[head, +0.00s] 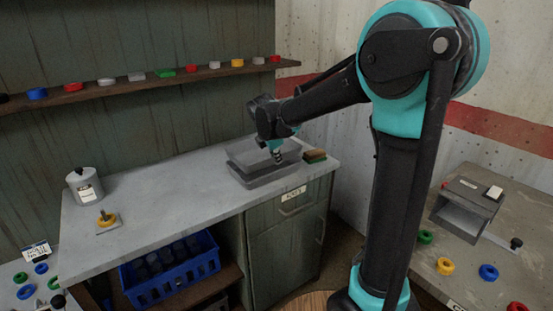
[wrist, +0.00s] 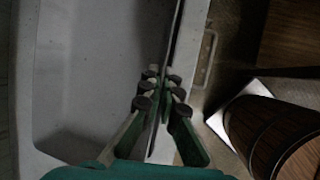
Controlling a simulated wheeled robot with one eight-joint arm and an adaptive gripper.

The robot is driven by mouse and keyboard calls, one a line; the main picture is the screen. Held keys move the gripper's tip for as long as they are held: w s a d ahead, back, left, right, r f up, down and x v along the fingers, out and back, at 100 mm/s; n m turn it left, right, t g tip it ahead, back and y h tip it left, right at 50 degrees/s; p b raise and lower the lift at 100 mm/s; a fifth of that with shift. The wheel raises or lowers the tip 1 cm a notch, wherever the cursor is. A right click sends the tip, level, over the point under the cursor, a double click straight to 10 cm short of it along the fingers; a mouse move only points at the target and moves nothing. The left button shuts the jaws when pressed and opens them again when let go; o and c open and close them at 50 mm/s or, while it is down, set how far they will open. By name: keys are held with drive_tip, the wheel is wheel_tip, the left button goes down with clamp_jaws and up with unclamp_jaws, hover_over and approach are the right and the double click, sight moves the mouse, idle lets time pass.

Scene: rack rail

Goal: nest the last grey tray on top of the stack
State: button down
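Two grey trays show on the grey counter in the head view, one over the other. The upper grey tray (head: 291,157) sits over the lower tray (head: 262,181); whether it is fully seated I cannot tell. My gripper (head: 278,157) reaches down to the upper tray's near wall. In the wrist view the fingers of my gripper (wrist: 162,90) stand on both sides of the thin tray wall and look closed on it. The tray's pale inside (wrist: 95,70) fills the left of that view. The fingertips are partly hidden.
A brown and green block stack (head: 315,156) stands just right of the trays. A grey canister (head: 84,186) stands at the counter's left, with a small peg plate (head: 107,223) nearby. The counter between is clear. A shelf (head: 130,87) with small coloured things runs along the back wall.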

drive_tip(key=shift+f, duration=1.05)
drive_tip(key=c, duration=1.6)
unclamp_jaws()
drive_tip(key=shift+c, duration=0.2)
drive_tip(key=shift+c, duration=0.8)
drive_tip(key=shift+r, duration=0.1)
drive_tip(key=d+v, duration=0.1)
drive_tip(key=v, duration=0.5)
drive_tip(key=shift+w+a+r, duration=0.2)
drive_tip(key=shift+a+r, duration=0.2)
drive_tip(key=shift+r, duration=0.1)
